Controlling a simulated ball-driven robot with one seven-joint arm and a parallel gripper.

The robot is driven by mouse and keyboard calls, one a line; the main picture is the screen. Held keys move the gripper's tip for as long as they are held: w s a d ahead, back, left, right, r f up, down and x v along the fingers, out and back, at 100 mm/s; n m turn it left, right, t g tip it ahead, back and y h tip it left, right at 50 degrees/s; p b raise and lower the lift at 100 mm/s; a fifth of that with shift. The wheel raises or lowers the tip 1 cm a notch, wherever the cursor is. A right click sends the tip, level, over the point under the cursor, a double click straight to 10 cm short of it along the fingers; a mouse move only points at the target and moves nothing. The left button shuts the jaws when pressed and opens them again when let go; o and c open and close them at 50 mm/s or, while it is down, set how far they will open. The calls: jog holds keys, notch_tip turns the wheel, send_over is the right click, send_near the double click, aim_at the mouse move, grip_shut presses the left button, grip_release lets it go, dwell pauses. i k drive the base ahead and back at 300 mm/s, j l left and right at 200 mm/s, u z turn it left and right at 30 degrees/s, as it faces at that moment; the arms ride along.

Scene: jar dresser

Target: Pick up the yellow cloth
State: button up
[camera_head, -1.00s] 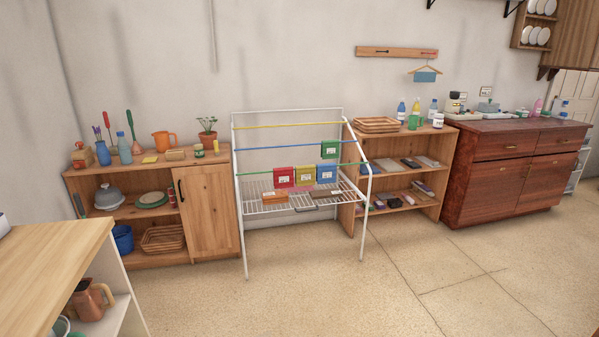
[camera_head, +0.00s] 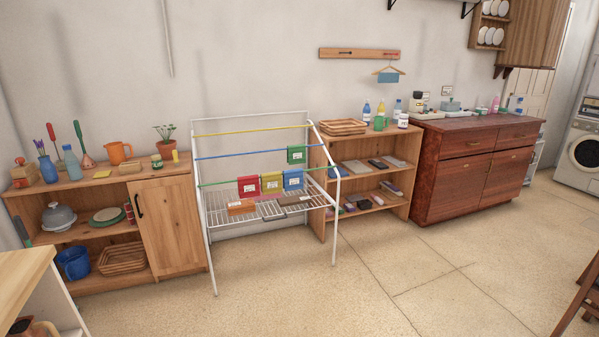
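A yellow cloth (camera_head: 271,183) hangs on the green rail of a white drying rack (camera_head: 204,225) against the wall. It hangs between a red cloth (camera_head: 248,187) on its left and a blue cloth (camera_head: 293,180) on its right. A green cloth (camera_head: 297,154) hangs higher, on the blue rail. A small flat yellow item (camera_head: 102,174) lies on top of the left cabinet; I cannot tell what it is. My gripper is not in view.
A wooden cabinet (camera_head: 172,223) stands left of the rack, and a wooden shelf (camera_head: 372,213) and a dark red dresser (camera_head: 470,180) stand right of it. A light counter (camera_head: 22,280) juts in at lower left. Chair or stool legs (camera_head: 580,300) show at lower right. The floor (camera_head: 320,300) before the rack is clear.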

aim_at(271, 182)
jog(key=i, duration=1.9)
jog(key=i+u, duration=0.1)
jog(key=i, duration=0.55)
jog(key=i+l, duration=0.2)
jog(key=i, duration=0.45)
jog(key=i+l+u, duration=0.15)
jog(key=i, duration=0.55)
jog(key=i+l+u, duration=0.15)
jog(key=i+u, duration=0.15)
jog(key=i, duration=0.15)
jog(key=i+l+u, duration=0.25)
jog(key=i, duration=0.2)
